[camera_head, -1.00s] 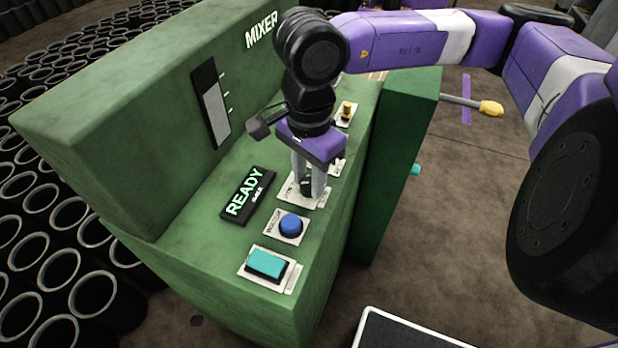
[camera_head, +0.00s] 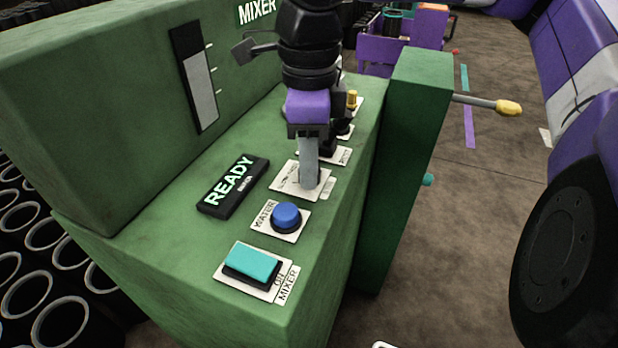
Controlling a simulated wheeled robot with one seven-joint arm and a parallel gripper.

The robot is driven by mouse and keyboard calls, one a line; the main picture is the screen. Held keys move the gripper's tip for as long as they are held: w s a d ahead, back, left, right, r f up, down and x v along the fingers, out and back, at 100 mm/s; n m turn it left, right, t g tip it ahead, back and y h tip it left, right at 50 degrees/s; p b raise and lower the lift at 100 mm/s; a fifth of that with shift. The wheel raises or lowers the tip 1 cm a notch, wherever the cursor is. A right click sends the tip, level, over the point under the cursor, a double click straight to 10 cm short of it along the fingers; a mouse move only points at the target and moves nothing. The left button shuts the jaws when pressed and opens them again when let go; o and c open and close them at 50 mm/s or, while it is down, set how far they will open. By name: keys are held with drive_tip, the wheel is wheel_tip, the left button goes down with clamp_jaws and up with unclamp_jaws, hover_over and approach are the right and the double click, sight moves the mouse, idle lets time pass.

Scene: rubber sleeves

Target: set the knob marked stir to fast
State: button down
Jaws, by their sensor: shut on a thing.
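The green mixer (camera_head: 150,235) has a row of controls along its sloped panel. My gripper (camera_head: 309,184) points down at a white label plate (camera_head: 287,181) in the middle of the row. It is shut on the knob at that plate. The fingers hide nearly all of the knob, so I cannot see where it points. The plate's print is too small and covered to read, so I cannot confirm the stir mark or a fast mark.
Nearer are a blue button (camera_head: 287,216) marked water and a teal button (camera_head: 252,263) marked mixer on. A READY display (camera_head: 233,186) lies left of my gripper. A yellow knob (camera_head: 353,99) stands beyond. A yellow-tipped lever (camera_head: 507,107) sticks out from the right side.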

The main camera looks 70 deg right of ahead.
drive_tip(key=shift+m+b, duration=0.95)
drive_tip(key=shift+m, duration=0.15)
drive_tip(key=c, duration=1)
unclamp_jaws()
drive_tip(key=shift+c, duration=0.2)
drive_tip(key=shift+r, duration=0.1)
wheel_tip(320, 180, up, 8)
drive_tip(key=p, duration=0.4)
drive_tip(key=shift+f, duration=0.2)
